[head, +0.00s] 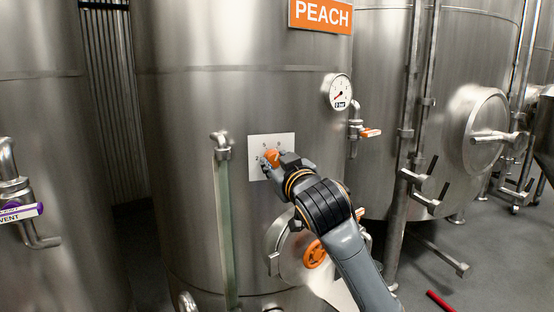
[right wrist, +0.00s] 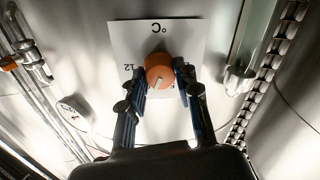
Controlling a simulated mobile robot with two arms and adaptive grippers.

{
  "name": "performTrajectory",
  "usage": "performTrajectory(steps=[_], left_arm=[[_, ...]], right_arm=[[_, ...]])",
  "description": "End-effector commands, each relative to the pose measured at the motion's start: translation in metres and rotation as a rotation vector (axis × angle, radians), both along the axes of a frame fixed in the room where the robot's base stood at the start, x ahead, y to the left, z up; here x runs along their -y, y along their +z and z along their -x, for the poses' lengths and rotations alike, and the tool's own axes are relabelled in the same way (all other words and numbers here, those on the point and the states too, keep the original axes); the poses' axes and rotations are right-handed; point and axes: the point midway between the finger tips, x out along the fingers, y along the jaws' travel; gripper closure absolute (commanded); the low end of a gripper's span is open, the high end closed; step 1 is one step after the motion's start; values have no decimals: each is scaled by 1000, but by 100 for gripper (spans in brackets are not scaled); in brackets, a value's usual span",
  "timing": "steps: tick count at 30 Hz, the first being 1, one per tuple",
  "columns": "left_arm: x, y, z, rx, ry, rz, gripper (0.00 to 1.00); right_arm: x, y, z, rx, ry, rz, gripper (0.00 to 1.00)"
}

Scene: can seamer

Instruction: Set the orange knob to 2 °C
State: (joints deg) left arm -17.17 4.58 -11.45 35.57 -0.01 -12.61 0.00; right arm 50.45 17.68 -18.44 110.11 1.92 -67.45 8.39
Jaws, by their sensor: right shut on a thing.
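The orange knob (head: 272,156) sits on a white dial plate (head: 286,141) on the front of the tank signed PEACH. My right gripper (head: 270,161) reaches it from the lower right and is shut on it. In the right wrist view the orange knob (right wrist: 158,69) lies between the two blue-padded fingers of the gripper (right wrist: 165,76). That view shows the plate (right wrist: 191,35) upside down, with "°C" and "12" legible. A pale pointer mark on the knob points down and slightly left there. My left gripper is not in view.
A pressure gauge (head: 340,92) and a small valve (head: 358,130) are right of the plate. A sight tube (head: 224,225) stands to its left. A manway with an orange handwheel (head: 315,253) is below, behind my right arm. A red object (head: 440,301) lies on the floor.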

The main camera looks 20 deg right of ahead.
Motion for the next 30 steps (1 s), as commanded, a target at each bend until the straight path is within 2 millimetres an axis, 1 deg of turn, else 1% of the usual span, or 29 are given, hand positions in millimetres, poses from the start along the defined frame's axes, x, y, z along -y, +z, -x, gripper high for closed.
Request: performTrajectory(steps=[1, 24, 30], left_arm=[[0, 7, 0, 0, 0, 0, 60], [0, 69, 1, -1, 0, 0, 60], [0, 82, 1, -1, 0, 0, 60]], right_arm=[[1, 3, 0, -2, -2, 37, 100], [0, 5, 0, -24, 0, 757, 100], [0, 4, 0, -30, 0, 947, 100]])
